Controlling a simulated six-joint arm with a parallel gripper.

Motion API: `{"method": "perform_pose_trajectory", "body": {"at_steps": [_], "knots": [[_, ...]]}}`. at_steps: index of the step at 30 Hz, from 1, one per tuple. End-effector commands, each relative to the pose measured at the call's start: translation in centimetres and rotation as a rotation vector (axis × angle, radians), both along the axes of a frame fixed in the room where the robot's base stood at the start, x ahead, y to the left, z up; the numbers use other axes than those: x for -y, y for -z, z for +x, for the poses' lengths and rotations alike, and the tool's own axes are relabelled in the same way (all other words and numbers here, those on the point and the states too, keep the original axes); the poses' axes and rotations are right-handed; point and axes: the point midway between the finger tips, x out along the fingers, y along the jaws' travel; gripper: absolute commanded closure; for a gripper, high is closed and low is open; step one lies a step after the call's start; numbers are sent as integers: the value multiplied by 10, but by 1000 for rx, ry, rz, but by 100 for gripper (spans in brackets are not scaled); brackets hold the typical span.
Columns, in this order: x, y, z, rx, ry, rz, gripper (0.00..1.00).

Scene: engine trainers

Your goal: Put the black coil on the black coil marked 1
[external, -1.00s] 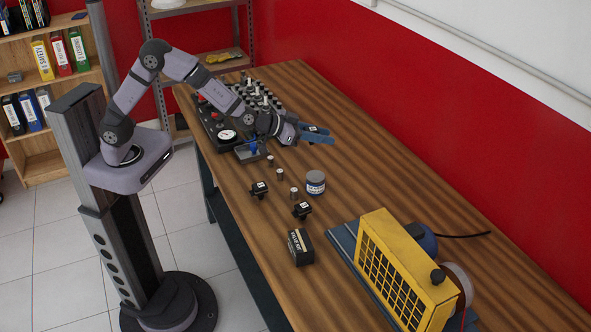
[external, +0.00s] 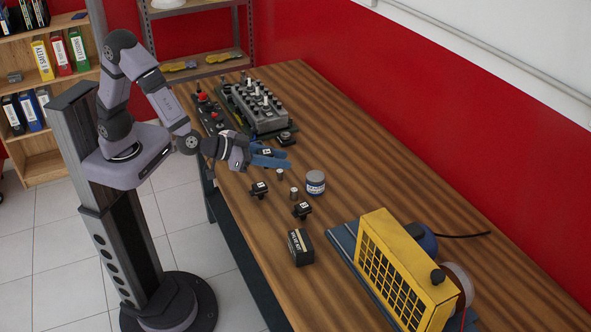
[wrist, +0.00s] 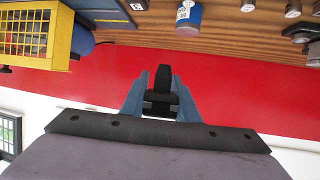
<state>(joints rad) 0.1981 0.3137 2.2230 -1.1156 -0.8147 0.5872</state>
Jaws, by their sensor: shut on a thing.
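My gripper (external: 270,158) has blue fingers and is shut on a black coil (wrist: 162,92), held above the bench at its near-left side. The coil shows between the fingertips in the wrist view, and a small white label shows at the fingers in the external view. Two black coils with white labels stand on the bench, one nearer my gripper (external: 259,190) and one further right (external: 301,211). Their numbers are too small to read. A dark piece (external: 286,138) lies beside the engine block, just behind my gripper; I cannot tell whether it is a coil.
The engine block (external: 262,108) with several upright parts stands at the far left of the bench (external: 400,170). Small metal cylinders (external: 294,193), a blue-grey jar (external: 316,182), a black box (external: 300,247) and a yellow caged unit (external: 405,270) stand rightward. The bench's back strip is clear.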

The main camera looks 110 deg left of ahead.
Motion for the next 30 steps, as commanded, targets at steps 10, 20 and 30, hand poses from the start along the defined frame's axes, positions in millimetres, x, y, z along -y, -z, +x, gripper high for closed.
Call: {"method": "perform_pose_trajectory", "body": {"at_steps": [10, 20, 30], "knots": [[-48, 12, -49, 3, -207, 0, 98], [-50, 22, -49, -3, -199, 2, 98], [-50, 65, -49, -1, -199, 1, 98]]}}
